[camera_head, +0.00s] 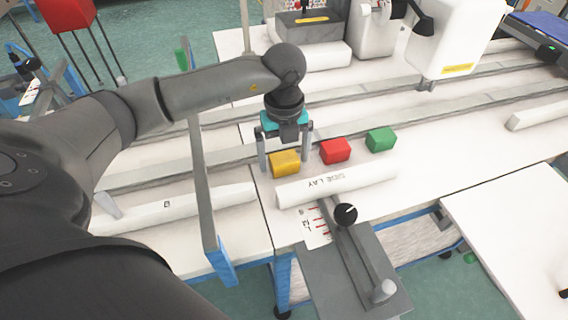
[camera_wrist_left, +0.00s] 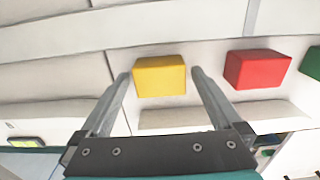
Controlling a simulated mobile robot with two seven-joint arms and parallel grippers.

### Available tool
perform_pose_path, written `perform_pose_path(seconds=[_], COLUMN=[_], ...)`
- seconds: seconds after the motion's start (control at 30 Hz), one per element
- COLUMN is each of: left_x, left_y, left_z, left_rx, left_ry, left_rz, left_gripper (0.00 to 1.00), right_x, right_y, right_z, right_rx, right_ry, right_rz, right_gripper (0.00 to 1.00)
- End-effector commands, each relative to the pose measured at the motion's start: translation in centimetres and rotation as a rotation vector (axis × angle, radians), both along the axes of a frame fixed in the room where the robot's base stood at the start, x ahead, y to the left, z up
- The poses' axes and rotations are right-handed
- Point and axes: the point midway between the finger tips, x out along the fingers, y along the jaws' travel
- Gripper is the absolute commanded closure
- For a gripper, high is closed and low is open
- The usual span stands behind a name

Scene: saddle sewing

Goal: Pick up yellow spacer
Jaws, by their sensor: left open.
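The yellow spacer (camera_head: 285,163) is a small block on the white table, at the left end of a row of coloured blocks. My left gripper (camera_head: 284,160) is open and points down at it, with one finger on each side of the block in the head view. In the left wrist view the yellow spacer (camera_wrist_left: 160,76) shows between the fingertips of my left gripper (camera_wrist_left: 160,74). I see no clear contact between the fingers and the block. My right gripper is not in view.
A red block (camera_head: 335,151) and a green block (camera_head: 381,139) stand to the right of the yellow one. A white bar marked "SIDE LAY" (camera_head: 338,184) lies in front. A grey upright frame (camera_head: 203,190) stands to the left. A sewing machine (camera_head: 455,40) is at the back.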

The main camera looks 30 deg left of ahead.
Motion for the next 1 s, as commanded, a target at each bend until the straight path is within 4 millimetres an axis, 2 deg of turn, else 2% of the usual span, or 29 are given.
perform_pose_path(seconds=[0.3,1.0], left_x=[0.02,0.03], left_y=[0.02,0.03], left_z=[-0.46,-0.41], left_rx=[0.001,0.0], left_ry=[-0.001,-0.001], left_rz=[0.0,0.001], left_gripper=[0.02,0.81], right_x=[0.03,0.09], right_y=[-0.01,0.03], right_z=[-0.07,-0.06], right_rx=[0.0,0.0], right_ry=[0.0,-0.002], right_rz=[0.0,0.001], right_gripper=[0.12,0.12])
